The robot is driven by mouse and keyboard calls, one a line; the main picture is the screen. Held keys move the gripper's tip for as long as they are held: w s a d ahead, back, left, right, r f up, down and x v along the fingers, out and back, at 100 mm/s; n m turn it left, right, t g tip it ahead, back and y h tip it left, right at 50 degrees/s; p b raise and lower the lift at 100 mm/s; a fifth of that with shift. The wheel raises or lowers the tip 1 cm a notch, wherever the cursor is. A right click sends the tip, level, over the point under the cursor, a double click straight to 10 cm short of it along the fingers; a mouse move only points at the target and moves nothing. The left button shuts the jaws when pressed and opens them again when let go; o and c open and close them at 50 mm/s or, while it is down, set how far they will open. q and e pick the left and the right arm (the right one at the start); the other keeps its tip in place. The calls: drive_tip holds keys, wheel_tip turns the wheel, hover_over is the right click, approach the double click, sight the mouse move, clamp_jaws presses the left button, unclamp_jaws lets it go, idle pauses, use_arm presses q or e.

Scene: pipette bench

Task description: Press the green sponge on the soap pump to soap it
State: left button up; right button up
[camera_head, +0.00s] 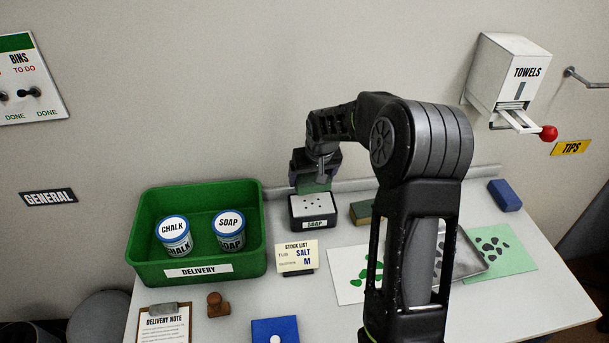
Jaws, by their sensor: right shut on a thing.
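The soap pump (314,222) is a dark box labelled SOAP with a pale, holed top plate, standing at the back of the bench. My right gripper (315,178) points down over it, shut on the green sponge (314,187). The sponge shows as a small green patch between the fingers, at the back edge of the pump's top plate. I cannot tell whether it touches the plate. My right arm covers part of the bench to the right. My left gripper is not in view.
A green delivery crate (143,253) with chalk and soap tubs stands left of the pump. A stock list card (297,256) stands in front. A yellow-green block (361,213) lies right of the pump, partly behind my arm. A metal tray (470,262) and blue block (505,195) are farther right.

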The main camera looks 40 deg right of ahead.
sight(311, 201)
drive_tip(key=shift+s+d+f, duration=0.2)
drive_tip(key=shift+d+f, duration=0.05)
drive_tip(key=shift+f+b, duration=0.3)
drive_tip(key=shift+b, duration=0.05)
drive_tip(key=f, duration=0.1)
drive_tip(key=f+b, duration=0.2)
drive_tip(key=shift+w+a+f, duration=0.15)
drive_tip(key=shift+w+f, duration=0.05)
drive_tip(key=shift+w, duration=0.1)
drive_tip(key=shift+f+b, duration=0.4)
drive_tip(key=shift+f, duration=0.6)
use_arm(q)
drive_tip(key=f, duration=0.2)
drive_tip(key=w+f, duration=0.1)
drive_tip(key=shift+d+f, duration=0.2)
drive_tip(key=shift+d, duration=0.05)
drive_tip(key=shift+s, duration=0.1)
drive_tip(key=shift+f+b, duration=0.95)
drive_tip(key=shift+b, duration=0.15)
use_arm(e)
drive_tip(key=shift+s+f, duration=0.1)
drive_tip(key=shift+f, duration=1.1)
